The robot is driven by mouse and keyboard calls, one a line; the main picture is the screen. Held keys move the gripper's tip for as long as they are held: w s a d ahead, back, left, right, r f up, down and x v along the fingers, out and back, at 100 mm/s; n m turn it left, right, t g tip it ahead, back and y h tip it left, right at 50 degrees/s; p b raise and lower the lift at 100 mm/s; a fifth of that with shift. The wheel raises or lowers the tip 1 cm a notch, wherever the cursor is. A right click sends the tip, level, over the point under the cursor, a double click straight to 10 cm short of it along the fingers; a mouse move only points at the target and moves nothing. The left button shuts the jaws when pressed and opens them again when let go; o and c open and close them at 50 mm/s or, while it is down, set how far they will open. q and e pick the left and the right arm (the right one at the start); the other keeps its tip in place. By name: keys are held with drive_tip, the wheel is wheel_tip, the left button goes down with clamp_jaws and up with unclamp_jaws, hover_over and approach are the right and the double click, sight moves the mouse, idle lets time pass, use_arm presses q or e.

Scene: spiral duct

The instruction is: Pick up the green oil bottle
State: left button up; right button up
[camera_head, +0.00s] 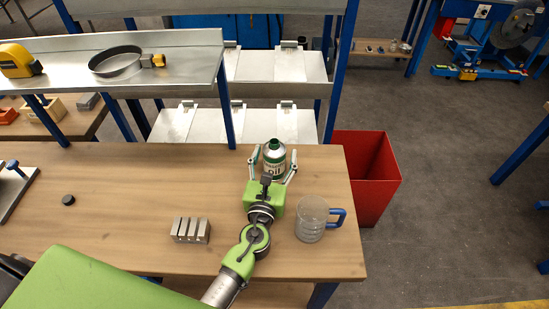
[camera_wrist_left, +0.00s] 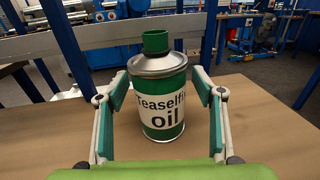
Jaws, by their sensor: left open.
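The green oil bottle (camera_head: 274,157) stands upright near the back right part of the wooden table. It has a green cap, a silver shoulder and a white label. In the left wrist view the bottle (camera_wrist_left: 158,88) is in the middle, with "oil" readable on its label. My left gripper (camera_head: 273,163) is open, with one finger on each side of the bottle. In the left wrist view, gaps show between the fingers and the bottle. My right gripper is not in view.
A clear mug with a blue handle (camera_head: 312,219) stands to the right of my left arm. Metal blocks (camera_head: 190,230) lie left of it, and a small dark disc (camera_head: 68,200) is farther left. A raised metal shelf (camera_head: 190,62) is behind. A red bin (camera_head: 371,175) stands beyond the right edge.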

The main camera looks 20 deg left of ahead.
use_arm(q)
drive_tip(key=shift+s, duration=0.15)
drive_tip(key=c, duration=1.4)
drive_tip(key=shift+r, duration=0.1)
